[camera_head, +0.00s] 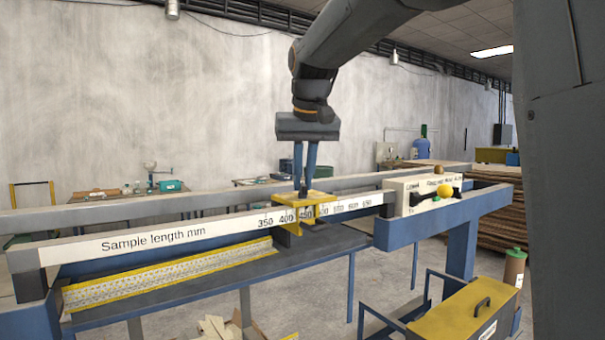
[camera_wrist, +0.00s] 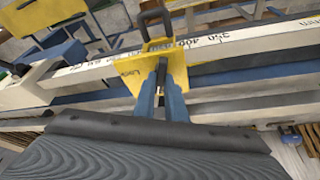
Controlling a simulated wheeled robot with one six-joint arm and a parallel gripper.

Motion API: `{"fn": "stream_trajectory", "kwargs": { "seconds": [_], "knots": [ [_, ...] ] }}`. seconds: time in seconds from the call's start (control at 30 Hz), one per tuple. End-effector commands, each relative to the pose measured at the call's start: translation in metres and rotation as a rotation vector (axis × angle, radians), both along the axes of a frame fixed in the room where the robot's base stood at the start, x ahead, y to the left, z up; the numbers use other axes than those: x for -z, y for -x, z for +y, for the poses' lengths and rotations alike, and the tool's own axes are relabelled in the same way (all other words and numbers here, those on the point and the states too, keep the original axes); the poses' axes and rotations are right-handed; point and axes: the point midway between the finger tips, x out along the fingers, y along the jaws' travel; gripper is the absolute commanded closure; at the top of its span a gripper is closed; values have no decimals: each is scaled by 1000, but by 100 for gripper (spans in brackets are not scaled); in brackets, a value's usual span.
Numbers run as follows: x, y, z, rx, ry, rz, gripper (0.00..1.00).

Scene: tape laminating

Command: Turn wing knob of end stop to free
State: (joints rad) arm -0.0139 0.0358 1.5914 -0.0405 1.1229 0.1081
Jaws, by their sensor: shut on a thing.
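The yellow end stop (camera_head: 318,197) sits on the rail with the sample length scale (camera_head: 153,237), around the 450 mark. The fingers are shut on the small dark wing knob (camera_head: 303,191). In the wrist view my gripper (camera_wrist: 162,75) covers most of the knob, so its turn angle cannot be told.
A control box (camera_head: 420,192) with a yellow knob (camera_head: 445,191) stands at the rail's right end. A second rail (camera_head: 120,208) runs behind the scale rail. A yellow-edged strip (camera_head: 170,280) lies below. A yellow-topped box (camera_head: 465,310) stands at the lower right.

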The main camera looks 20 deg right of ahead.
Motion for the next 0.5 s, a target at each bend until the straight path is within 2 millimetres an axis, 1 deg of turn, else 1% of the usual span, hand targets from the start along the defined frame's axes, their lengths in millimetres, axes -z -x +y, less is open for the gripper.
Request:
{"fn": "stream_trajectory", "kwargs": {
  "seconds": [0.2, 0.5],
  "knots": [
    [-2, 0, -2, -174, 0, 0, 100],
    [-1, 0, -3, -344, 1, 0, 100]
  ]
}}
